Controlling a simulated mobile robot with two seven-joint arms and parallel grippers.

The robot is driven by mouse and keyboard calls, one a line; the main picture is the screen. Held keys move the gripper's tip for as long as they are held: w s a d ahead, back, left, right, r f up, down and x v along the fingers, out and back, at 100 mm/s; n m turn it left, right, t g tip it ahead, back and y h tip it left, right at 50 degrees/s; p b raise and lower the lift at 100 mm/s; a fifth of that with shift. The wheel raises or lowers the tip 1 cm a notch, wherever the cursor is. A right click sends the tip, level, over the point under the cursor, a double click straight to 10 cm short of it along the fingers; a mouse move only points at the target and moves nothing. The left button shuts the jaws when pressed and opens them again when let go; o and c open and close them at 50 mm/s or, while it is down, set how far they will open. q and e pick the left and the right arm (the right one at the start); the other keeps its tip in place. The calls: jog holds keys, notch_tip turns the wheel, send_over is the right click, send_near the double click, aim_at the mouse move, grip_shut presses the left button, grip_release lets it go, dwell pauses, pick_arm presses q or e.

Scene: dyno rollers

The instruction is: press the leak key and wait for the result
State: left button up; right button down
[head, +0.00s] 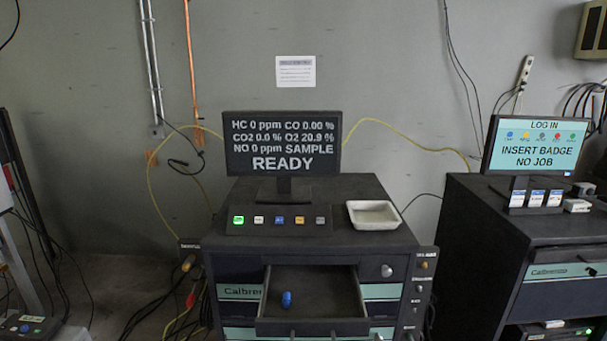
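The analyser's monitor (283,146) stands on the middle cabinet. It reads HC 0 ppm, CO 0.00 %, CO2 0.0 %, O2 20.9 %, NO 0 ppm, SAMPLE, READY. Below it is a dark key panel (279,220) with a row of several small keys. The leftmost key (238,220) is lit green; the others look white, blue, yellow and grey. The key labels are too small to read, so I cannot tell which one is the leak key. Neither of my grippers is in view.
A white tray (374,215) sits right of the keys. Below, an open drawer (314,326) juts forward, holding a blue capsule-like object (286,299). A second cabinet at right carries a monitor (535,146) reading LOG IN, INSERT BADGE, NO JOB. Cables hang left of the middle cabinet.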

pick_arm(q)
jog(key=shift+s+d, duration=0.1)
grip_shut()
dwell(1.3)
